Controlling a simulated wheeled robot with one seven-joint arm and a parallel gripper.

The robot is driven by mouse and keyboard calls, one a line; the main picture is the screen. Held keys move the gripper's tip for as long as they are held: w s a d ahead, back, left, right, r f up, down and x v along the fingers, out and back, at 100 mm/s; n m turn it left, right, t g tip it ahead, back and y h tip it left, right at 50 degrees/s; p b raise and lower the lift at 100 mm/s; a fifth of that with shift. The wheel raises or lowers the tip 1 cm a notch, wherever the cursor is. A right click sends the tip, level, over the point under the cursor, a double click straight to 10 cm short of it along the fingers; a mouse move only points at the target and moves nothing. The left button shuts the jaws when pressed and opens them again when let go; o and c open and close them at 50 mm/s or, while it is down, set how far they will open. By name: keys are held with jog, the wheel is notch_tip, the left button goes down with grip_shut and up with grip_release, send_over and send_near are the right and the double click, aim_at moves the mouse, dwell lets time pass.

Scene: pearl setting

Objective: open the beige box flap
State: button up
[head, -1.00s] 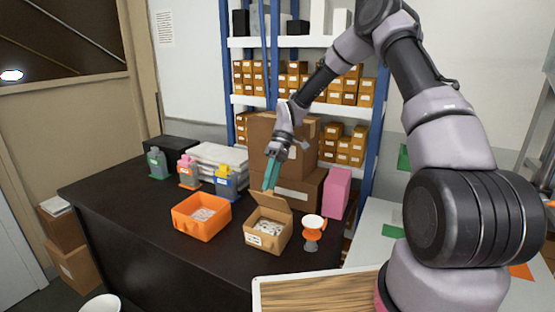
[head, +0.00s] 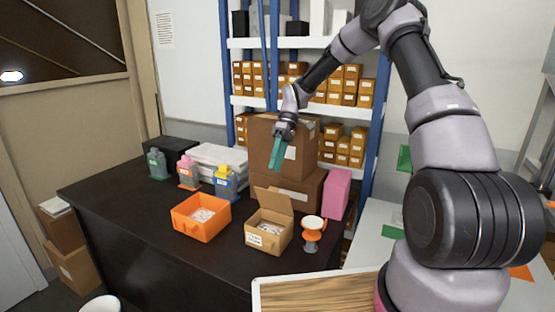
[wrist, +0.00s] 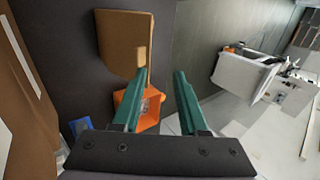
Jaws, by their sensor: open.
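The beige box (head: 268,233) is on the dark table with its top open and pale contents showing inside. Its flap (head: 273,200) stands raised along the back edge, leaning slightly. My gripper (head: 275,168), with teal fingers, hangs above and behind the flap, clear of it and empty. In the wrist view my gripper (wrist: 161,74) shows two fingers spread apart. A brown panel in that view (wrist: 122,42), likely the flap, lies beyond the left fingertip.
An orange bin (head: 201,218) stands left of the box. An orange-and-white stand (head: 312,234) is close on its right. Large brown cartons (head: 289,188) and a pink box (head: 337,194) are behind. Several bottles stand at the back left. The front left tabletop is clear.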

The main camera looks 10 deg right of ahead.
jog(key=shift+w+d+r, duration=0.25)
jog(key=shift+w+r, duration=0.1)
jog(key=shift+r, duration=0.15)
jog(key=v, duration=1)
jog(key=shift+w+r, duration=0.2)
jog(key=shift+r, duration=0.1)
jog(key=shift+d, duration=0.1)
